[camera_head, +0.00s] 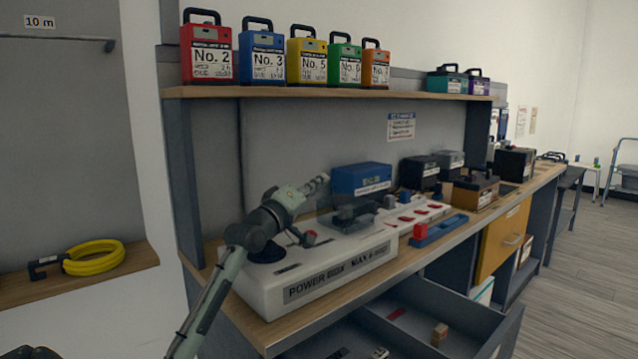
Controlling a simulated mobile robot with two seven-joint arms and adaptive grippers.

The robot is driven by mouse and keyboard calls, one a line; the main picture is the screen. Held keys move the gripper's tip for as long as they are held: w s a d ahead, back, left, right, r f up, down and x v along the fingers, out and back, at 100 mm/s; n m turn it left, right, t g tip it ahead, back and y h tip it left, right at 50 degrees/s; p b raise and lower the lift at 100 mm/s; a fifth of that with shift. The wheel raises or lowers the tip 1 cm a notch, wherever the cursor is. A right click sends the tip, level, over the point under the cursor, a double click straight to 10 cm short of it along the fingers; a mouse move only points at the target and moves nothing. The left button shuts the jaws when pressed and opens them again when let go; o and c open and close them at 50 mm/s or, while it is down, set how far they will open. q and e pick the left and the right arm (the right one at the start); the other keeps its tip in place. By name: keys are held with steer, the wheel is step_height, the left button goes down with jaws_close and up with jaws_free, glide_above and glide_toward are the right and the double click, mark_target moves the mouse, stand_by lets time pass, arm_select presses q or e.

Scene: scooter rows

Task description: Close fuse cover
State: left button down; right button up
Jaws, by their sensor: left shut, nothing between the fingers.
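A long white power box (340,283), labelled "POWER BOX", lies on the wooden workbench. A see-through, smoky fuse cover (338,217) appears to stand over dark parts on its top; its exact angle is hard to tell. My left gripper (318,183) is shut and empty, above the box's left half and just left of the cover in the picture. I cannot tell whether it touches the cover. My left arm hides part of the box's left end.
Behind are a blue case (361,179) and black cases. A blue tray (440,231) with a red block lies right of the box. A shelf (330,92) with coloured packs hangs above. An open drawer (440,305) juts out below.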

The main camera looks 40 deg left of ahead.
arm_select(q)
step_height(320, 180, up, 10)
stand_by(0.7)
steer(key=shift+f, duration=0.1)
